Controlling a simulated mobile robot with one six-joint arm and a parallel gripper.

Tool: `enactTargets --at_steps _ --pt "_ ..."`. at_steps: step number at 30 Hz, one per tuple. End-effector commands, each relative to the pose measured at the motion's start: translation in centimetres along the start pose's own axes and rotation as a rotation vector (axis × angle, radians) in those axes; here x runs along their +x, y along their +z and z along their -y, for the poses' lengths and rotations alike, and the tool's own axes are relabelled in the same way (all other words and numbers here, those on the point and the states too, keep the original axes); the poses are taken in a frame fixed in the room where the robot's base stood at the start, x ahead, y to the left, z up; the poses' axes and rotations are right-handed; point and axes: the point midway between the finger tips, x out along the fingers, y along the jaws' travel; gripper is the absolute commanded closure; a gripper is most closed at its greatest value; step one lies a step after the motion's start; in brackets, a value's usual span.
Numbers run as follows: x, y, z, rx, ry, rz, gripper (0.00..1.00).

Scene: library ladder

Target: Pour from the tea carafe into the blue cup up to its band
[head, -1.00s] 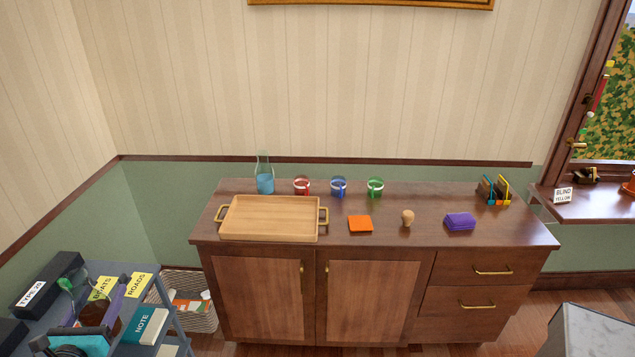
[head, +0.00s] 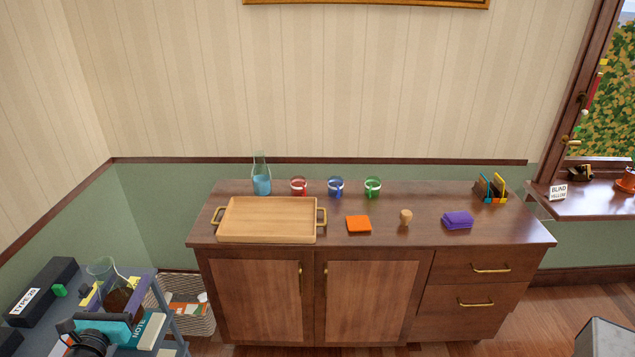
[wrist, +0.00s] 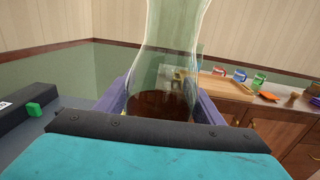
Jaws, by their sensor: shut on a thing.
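The tea carafe (wrist: 165,55) is clear glass with dark brown tea low inside; it stands upright between the purple fingers of my gripper (wrist: 162,103). In the head view the carafe (head: 103,268) and my gripper (head: 119,297) are at the lower left, over the cart. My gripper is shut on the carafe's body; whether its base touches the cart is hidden. The blue cup (head: 336,187) stands upright on the sideboard, far from my gripper, between a red cup (head: 298,186) and a green cup (head: 372,187). Its band and inside are too small to read.
A second carafe (head: 262,185) with blue liquid stands left of the cups. A wooden tray (head: 268,220), orange pad (head: 358,224), stopper (head: 406,216) and purple cloth (head: 457,220) lie in front. A black box (head: 42,288) sits on the cart. A wicker basket (head: 187,305) is between cart and sideboard.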

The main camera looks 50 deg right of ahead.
Motion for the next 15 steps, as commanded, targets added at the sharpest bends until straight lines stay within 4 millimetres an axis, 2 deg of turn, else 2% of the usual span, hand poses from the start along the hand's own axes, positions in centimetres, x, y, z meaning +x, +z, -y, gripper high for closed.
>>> enactTargets --at_steps 8,15 --pt "-0.2 0.2 -0.2 0.000 0.005 0.003 0.91" --pt "1.7 -0.1 0.0 0.000 -0.019 0.002 0.91"
